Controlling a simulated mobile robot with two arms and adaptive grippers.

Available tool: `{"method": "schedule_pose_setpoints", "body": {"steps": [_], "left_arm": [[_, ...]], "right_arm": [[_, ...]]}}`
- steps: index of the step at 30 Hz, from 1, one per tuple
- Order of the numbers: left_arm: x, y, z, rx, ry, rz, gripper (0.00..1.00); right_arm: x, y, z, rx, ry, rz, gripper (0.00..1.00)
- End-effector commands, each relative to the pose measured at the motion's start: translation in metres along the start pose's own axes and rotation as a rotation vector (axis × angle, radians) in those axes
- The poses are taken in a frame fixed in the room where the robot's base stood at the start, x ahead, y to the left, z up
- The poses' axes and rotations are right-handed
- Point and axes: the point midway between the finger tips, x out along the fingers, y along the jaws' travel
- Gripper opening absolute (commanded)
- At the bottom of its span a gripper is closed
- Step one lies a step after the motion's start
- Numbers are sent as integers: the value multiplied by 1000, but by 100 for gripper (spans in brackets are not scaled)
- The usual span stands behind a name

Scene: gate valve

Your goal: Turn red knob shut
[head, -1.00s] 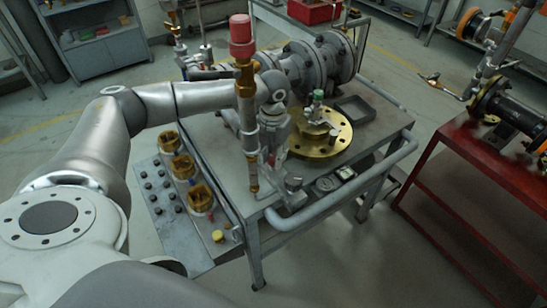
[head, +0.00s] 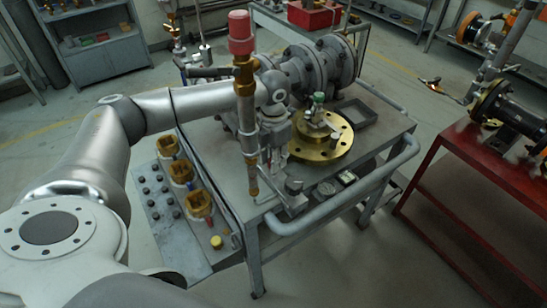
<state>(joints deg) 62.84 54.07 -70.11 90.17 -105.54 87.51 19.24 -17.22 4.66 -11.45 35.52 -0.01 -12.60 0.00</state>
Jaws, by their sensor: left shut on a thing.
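A red knob (head: 241,32) caps a tall upright brass-and-steel rod (head: 246,110) over the near left part of the grey table. My left arm comes in from the left, and its wrist bends down just right of the rod. My left gripper (head: 268,160) points down beside the lower half of the rod, well below the red knob. It is shut on what appears to be this rod; the rod and wrist hide part of the contact. My right gripper is not in view.
A brass flange (head: 323,146) with a green-topped fitting lies right of the gripper. Grey flanged pipework (head: 310,68) stands behind it. Several brass fittings (head: 181,170) line the left panel. A rail (head: 345,205) edges the table's right side. A red bench (head: 450,150) stands at right.

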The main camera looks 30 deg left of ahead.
Motion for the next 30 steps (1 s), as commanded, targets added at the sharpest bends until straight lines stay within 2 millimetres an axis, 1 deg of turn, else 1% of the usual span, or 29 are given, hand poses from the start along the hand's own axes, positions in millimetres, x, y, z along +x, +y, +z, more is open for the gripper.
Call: {"method": "schedule_pose_setpoints", "body": {"steps": [4,5,10,19,22,26,30], "left_arm": [[-2,1,1,-2,-5,2,5],[-2,1,1,-2,-5,2,30],[-2,1,1,-2,-4,2,51],[-1,0,0,-2,-2,0,51],[-7,0,1,-2,-3,0,51],[-26,0,1,-1,-6,1,51],[-57,0,2,-2,-7,1,51]], "right_arm": [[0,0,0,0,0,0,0],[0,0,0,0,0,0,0],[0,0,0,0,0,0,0],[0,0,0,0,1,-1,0],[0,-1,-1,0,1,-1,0],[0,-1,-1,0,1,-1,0],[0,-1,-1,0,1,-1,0]]}}
